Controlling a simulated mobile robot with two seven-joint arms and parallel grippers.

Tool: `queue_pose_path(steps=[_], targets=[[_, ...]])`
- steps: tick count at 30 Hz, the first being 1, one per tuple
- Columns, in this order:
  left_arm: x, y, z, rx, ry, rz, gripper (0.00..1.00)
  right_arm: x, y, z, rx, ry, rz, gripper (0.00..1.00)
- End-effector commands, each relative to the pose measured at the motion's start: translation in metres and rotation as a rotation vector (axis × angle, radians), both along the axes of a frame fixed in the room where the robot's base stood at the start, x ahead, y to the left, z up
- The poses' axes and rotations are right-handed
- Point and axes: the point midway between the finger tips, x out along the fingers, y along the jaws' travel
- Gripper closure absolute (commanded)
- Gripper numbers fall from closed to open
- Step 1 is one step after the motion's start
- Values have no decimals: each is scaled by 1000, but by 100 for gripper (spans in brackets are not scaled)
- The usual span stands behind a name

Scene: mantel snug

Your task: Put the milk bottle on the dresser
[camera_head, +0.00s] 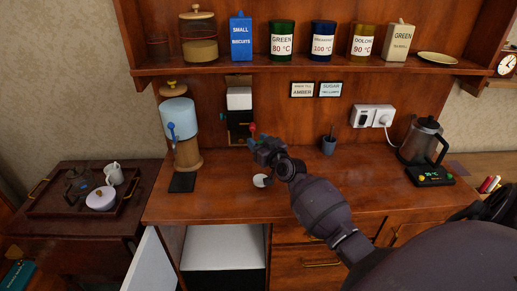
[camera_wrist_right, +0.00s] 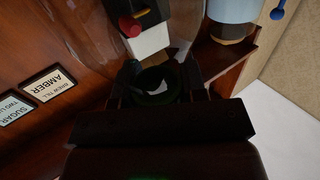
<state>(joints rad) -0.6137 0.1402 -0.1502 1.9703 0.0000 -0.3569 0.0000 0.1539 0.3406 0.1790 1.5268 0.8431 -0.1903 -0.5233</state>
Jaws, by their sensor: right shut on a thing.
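My right gripper (camera_head: 262,151) is over the dresser top (camera_head: 340,190), in front of its back panel. It is shut on what looks like the milk bottle. In the right wrist view a dark green round part (camera_wrist_right: 157,78) is between the fingers, with a faint clear outline around it. The bottle is mostly hidden in the head view. I cannot tell whether it touches the dresser top. A small white disc (camera_head: 262,180) shows just below the gripper. My left gripper is out of view.
A drink dispenser (camera_head: 177,113) stands left and a kettle (camera_head: 421,140) right. A small dark pot (camera_head: 328,145) is behind the gripper. Below, a white compartment (camera_head: 225,245) is open, its door (camera_head: 150,265) swung out left. The dresser's front middle is clear. Canisters line the shelf (camera_head: 310,68).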

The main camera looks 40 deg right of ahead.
Motion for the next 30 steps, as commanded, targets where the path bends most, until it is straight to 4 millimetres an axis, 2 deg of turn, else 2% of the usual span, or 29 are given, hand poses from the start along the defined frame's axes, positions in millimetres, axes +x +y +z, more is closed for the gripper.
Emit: queue_pose_path(steps=[1, 5, 18, 19, 23, 30], targets=[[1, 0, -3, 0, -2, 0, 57, 0, -1, -8, -3, -2, 0, 100], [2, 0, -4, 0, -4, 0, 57, 0, -1, -17, -3, -3, -1, 100], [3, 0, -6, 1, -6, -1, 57, 0, -1, -22, -2, -3, -1, 100], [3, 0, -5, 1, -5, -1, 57, 0, 0, -22, -1, 0, -1, 56], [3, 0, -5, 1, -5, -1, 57, 0, 0, -22, -1, 0, -1, 37], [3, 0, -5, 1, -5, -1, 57, 0, 0, -22, -1, 0, -1, 36]])
